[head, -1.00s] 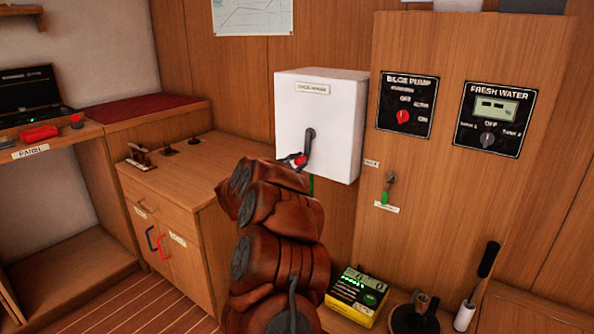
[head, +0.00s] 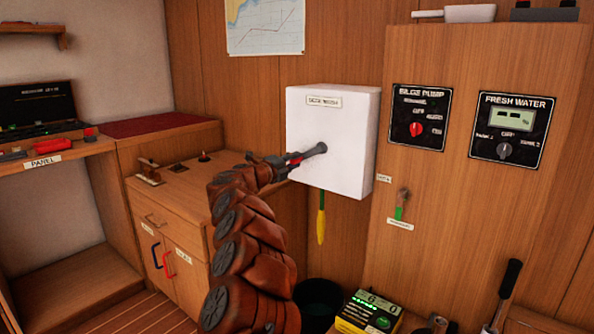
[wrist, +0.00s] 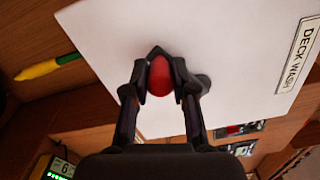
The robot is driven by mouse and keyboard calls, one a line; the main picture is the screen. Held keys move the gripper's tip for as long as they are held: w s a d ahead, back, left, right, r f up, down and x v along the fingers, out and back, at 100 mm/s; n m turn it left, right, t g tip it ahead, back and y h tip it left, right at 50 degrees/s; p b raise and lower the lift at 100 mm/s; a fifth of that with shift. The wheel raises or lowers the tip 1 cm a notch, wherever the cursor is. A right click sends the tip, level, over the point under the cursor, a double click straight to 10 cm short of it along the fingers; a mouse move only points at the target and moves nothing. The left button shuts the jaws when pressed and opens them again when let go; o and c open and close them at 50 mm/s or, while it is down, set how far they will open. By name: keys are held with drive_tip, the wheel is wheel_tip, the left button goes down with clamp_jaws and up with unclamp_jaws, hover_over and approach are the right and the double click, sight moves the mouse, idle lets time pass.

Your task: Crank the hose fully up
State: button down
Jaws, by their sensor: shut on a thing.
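The white box labelled DECK WASH (head: 345,120) is on the wooden wall. A dark crank arm (head: 312,151) points left and slightly down from its hub on the box front. My gripper (head: 289,161) is shut on the crank's red knob (wrist: 160,76), with one finger on each side of it in the wrist view. A hose end hangs below the box, with a short green piece (head: 321,198) and a yellow tip (head: 321,228). The yellow tip (wrist: 37,70) also shows in the wrist view. Any hose inside the box is hidden.
A wooden cabinet (head: 180,225) stands left of the box. The panel with bilge pump (head: 419,117) and fresh water (head: 511,130) controls is to its right. A dark bucket (head: 319,297) and a yellow-green device (head: 368,312) sit below.

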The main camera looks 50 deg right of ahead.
drive_tip(key=shift+w+r+m, duration=0.25)
drive_tip(key=shift+r+m, duration=0.3)
drive_tip(key=shift+m, duration=0.2)
drive_tip(key=shift+w+r+m, duration=0.2)
drive_tip(key=shift+r+m, duration=0.3)
drive_tip(key=shift+m, duration=0.25)
drive_tip(key=c, duration=0.9)
unclamp_jaws()
drive_tip(key=shift+w+a, duration=0.2)
drive_tip(key=shift+a, duration=5.8)
